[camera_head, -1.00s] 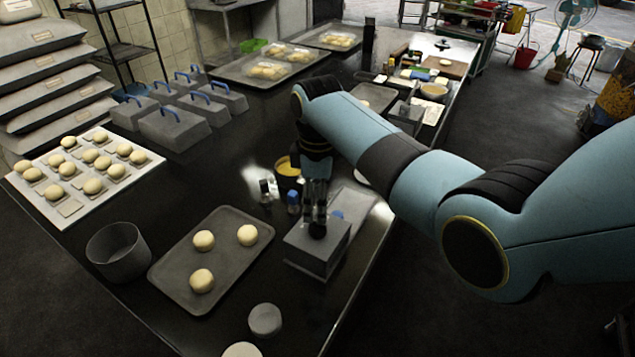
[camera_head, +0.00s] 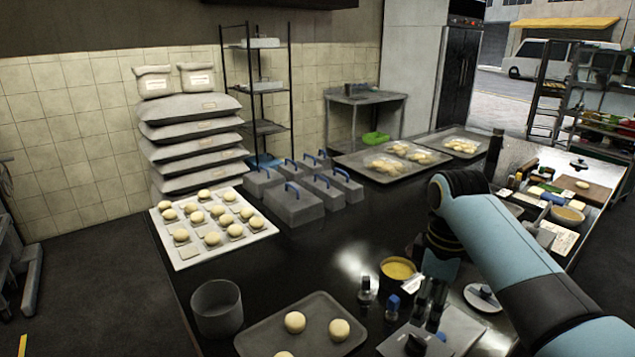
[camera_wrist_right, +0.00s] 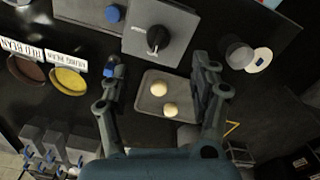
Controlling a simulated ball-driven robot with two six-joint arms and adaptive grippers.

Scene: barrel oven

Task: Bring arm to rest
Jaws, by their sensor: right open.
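My right arm reaches in from the right in the head view. Its gripper (camera_head: 430,305) hangs over the dark table, close to a grey box with a black knob (camera_head: 392,347). In the right wrist view, the gripper's fingers (camera_wrist_right: 160,75) are spread apart with nothing held. The grey box (camera_wrist_right: 180,32) and a tray with dough balls (camera_wrist_right: 179,112) appear below and beyond the fingers there. My left gripper is not in view.
A grey tray (camera_head: 262,342) with dough balls and an empty grey bin (camera_head: 217,308) stand at the front. A yellow-filled pot (camera_head: 397,272) and small bottles crowd the gripper. Lidded grey boxes (camera_head: 293,207) stand behind, with open black tabletop (camera_head: 320,255) in front of them.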

